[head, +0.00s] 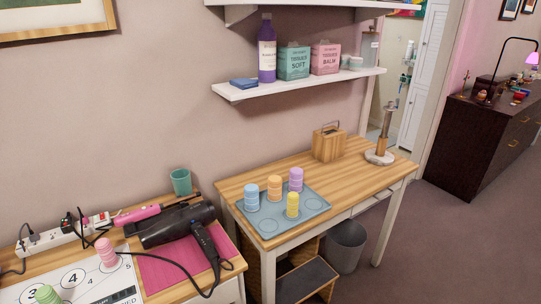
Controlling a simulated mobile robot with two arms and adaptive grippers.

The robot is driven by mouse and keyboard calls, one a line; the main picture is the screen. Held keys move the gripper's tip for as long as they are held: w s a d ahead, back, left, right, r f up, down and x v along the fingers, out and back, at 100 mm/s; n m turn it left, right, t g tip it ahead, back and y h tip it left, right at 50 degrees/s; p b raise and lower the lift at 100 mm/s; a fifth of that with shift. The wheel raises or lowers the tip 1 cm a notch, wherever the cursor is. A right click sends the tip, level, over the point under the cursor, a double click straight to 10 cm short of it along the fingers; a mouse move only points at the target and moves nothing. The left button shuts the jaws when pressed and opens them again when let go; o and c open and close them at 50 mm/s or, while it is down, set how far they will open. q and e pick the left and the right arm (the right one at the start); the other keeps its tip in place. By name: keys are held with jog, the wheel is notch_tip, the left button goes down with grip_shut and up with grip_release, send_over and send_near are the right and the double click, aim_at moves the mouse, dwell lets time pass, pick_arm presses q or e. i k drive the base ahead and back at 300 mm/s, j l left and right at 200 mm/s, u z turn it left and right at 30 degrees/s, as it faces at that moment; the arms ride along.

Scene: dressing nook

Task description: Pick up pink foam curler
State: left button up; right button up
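The pink foam curler (106,252) stands upright on a white numbered board (72,284) on the left table. The board has printed circles with numbers. A green foam curler (47,295) stands nearer on the same board, cut off by the bottom edge of the view. A black cable passes close to the pink curler. Neither of my grippers is in view.
A black hair dryer (172,226) lies on a pink mat (170,272), right of the curler. A pink styling tool (137,214), a power strip (62,233) and a green cup (181,181) are behind. A blue tray (268,225) with several curlers sits on the right table.

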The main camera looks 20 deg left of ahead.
aim_at(103, 247)
jog(key=i+j+u, duration=0.35)
jog(key=j, duration=0.15)
jog(key=i+j+u, duration=0.3)
jog(key=j, duration=0.2)
jog(key=u, duration=1)
jog(key=j, duration=0.3)
jog(key=k, duration=0.05)
